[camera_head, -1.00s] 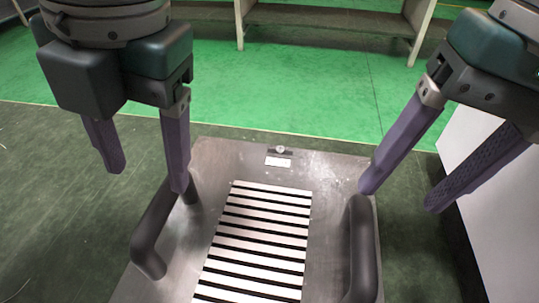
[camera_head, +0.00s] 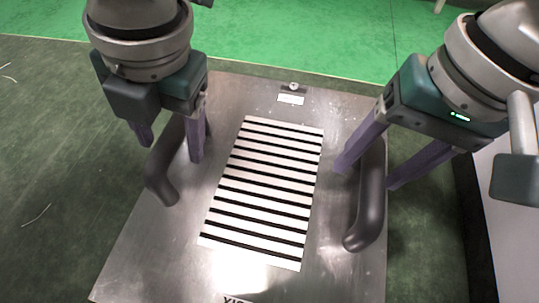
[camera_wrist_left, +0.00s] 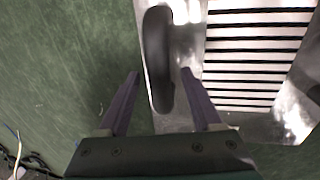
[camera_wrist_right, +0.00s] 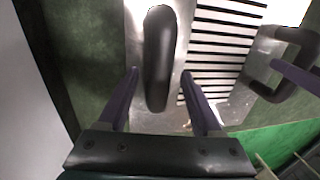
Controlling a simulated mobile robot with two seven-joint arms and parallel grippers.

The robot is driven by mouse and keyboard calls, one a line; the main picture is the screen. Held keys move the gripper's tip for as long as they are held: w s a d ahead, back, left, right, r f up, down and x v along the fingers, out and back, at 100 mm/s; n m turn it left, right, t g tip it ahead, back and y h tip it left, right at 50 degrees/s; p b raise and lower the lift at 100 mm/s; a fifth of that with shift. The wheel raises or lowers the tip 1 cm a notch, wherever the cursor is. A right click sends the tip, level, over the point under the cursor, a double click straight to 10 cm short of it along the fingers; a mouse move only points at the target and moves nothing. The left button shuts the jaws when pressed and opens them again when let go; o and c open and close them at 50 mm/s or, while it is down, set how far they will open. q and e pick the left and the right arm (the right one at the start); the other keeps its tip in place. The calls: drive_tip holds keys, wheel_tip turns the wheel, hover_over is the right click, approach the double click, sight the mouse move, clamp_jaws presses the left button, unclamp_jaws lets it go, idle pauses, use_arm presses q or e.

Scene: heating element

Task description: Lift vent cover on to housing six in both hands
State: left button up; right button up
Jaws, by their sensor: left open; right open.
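The vent cover (camera_head: 240,283) is a metal plate with a white slotted grille (camera_head: 265,190) and two dark handles. My left gripper (camera_head: 170,146) is open, with one purple finger on each side of the left handle (camera_head: 160,175). In the left wrist view that handle (camera_wrist_left: 158,60) lies between the two fingers, nearer the right one. My right gripper (camera_head: 365,178) is open, with its fingers on either side of the right handle (camera_head: 370,205). In the right wrist view that handle (camera_wrist_right: 160,60) is between the fingers. I cannot tell whether any finger touches a handle.
A white surface (camera_head: 505,220) stands close to the right of the plate. The floor is dark green (camera_head: 60,200), with a bright green area (camera_head: 300,40) beyond the plate. A small latch with a label (camera_head: 291,97) is at the plate's far edge. Cables show in the left wrist view (camera_wrist_left: 15,155).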

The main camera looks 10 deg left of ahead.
use_arm(q)
drive_tip(key=shift+a+f, duration=0.15)
drive_tip(key=shift+f, duration=0.35)
use_arm(e)
drive_tip(key=shift+a+f, duration=0.1)
drive_tip(key=shift+f, duration=0.4)
use_arm(q)
clamp_jaws()
use_arm(e)
clamp_jaws()
use_arm(q)
drive_tip(key=shift+r, duration=0.1)
use_arm(e)
drive_tip(key=shift+r, duration=0.1)
